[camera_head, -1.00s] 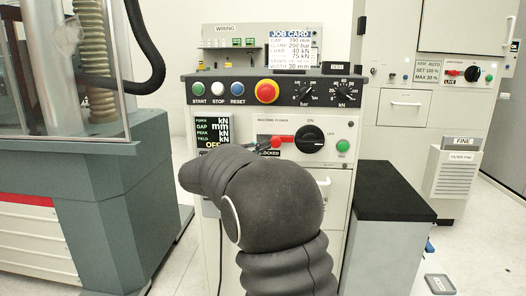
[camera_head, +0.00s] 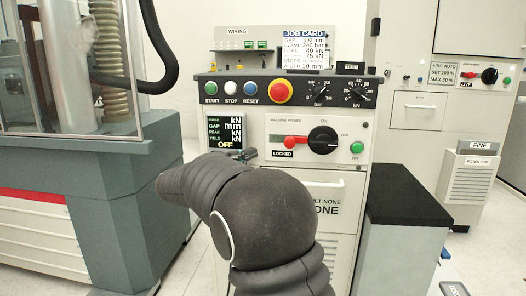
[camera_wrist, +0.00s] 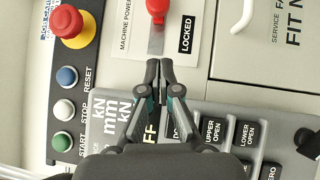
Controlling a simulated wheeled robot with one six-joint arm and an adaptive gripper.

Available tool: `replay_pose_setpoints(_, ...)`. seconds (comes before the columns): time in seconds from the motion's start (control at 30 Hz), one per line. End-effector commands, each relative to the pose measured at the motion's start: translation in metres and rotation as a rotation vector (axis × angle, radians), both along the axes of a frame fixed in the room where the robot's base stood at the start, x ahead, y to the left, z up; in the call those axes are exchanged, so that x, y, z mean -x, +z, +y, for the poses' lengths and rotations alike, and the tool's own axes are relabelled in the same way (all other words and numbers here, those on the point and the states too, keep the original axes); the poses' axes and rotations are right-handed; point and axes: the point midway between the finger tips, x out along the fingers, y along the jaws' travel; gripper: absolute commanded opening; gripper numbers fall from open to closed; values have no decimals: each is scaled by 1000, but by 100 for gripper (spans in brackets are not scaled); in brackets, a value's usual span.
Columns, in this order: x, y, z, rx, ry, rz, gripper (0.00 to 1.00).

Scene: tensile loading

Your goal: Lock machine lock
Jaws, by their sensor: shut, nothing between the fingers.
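The machine lock is a red tab (camera_head: 295,142) on the white machine power plate (camera_head: 349,150), just left of the black rotary knob (camera_head: 323,139). A black LOCKED label (camera_head: 283,153) sits under it. In the wrist view the red tab (camera_wrist: 157,8) is at the top edge, with a grey strip (camera_wrist: 156,42) between it and my fingertips; the LOCKED label (camera_wrist: 187,34) is beside the strip. My gripper (camera_wrist: 158,66) is shut and empty, just short of the strip and apart from the red tab. In the head view my arm partly hides the gripper (camera_head: 249,154).
A red emergency button (camera_head: 281,92) and start, stop and reset buttons (camera_head: 231,88) are above. The dark display (camera_head: 226,133) reads OFF, left of the plate. A keypad (camera_wrist: 225,132) lies under my gripper in the wrist view. A drawer handle (camera_head: 315,184) projects below.

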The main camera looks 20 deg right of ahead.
Motion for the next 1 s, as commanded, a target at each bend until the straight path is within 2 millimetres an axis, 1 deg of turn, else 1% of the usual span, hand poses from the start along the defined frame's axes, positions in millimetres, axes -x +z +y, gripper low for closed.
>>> replay_pose_setpoints(0.03,3,-2,10,0,2,0,0)
replay_pose_setpoints(0.1,7,-3,20,-1,1,0,0)
replay_pose_setpoints(0.3,15,-5,41,0,-1,0,0)
replay_pose_setpoints(0.47,17,-6,47,-1,-2,0,0)
replay_pose_setpoints(0.83,15,-7,48,2,6,20,0)
replay_pose_setpoints(0.87,13,-10,48,-10,15,36,0)
replay_pose_setpoints(0.93,11,-30,48,-65,27,90,0)
replay_pose_setpoints(0.97,12,-43,48,-96,29,123,0)
replay_pose_setpoints(1.0,15,-64,48,-145,31,175,0)
